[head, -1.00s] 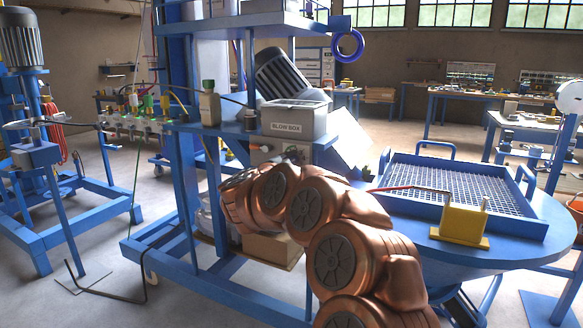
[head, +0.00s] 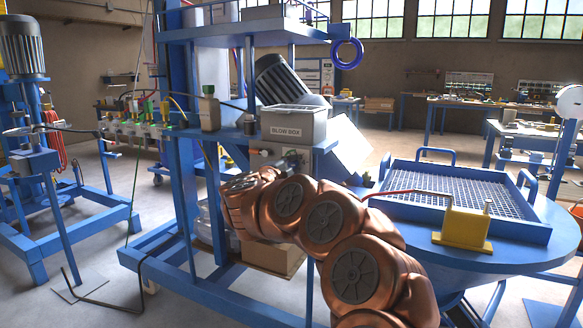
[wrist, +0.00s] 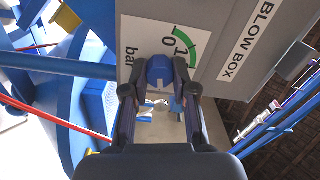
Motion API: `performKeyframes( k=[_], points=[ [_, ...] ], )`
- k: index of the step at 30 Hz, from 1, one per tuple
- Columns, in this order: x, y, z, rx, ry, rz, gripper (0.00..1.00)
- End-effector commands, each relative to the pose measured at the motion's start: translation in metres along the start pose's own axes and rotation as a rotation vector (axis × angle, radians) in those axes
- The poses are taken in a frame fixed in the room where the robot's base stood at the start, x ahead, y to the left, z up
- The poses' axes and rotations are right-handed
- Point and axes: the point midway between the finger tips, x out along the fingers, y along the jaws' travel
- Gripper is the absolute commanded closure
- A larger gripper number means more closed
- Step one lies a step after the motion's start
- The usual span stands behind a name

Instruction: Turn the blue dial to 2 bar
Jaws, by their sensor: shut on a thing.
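The blue dial (wrist: 160,71) sits on a grey panel in the wrist view, in front of a white scale plate (wrist: 150,36) with "0", "1", "bar" and a green arc. The dial covers part of the scale, and I cannot tell its exact setting. My gripper (wrist: 160,90) is shut on the dial, one finger on each side. In the head view, my gripper (head: 294,158) is at the panel below the grey box marked BLOW BOX (head: 292,124). The dial cannot be made out there.
The BLOW BOX label (wrist: 247,38) is right of the dial in the wrist view. A blue tray with a metal grid (head: 450,187) and a yellow block (head: 462,230) are right of my arm. Valves with coloured tops (head: 140,122) are at the left.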

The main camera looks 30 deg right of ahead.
Motion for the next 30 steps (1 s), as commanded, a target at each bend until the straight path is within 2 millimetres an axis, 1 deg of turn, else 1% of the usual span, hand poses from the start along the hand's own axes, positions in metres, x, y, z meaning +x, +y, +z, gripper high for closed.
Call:
performKeyframes(
  k=[3,4,10,11,19,22,26,30],
  points=[
    [0.0,0.001,0.001,-0.001,-0.002,0.001,1.0],
    [0.0,0.001,0.001,-0.001,-0.003,0.001,0.7],
    [0.0,0.0,0.001,-0.001,-0.002,0.001,0.49],
    [0.0,0.0,0.001,-0.001,-0.001,0.001,0.48],
    [0.0,0.0,0.0,-0.001,-0.001,0.0,0.48],
    [-0.004,-0.001,0.0,0.0,-0.001,0.0,0.48],
    [-0.018,-0.001,0.001,0.002,-0.005,0.0,0.48],
    [-0.044,0.0,0.002,-0.001,-0.007,0.001,0.48]
  ],
)
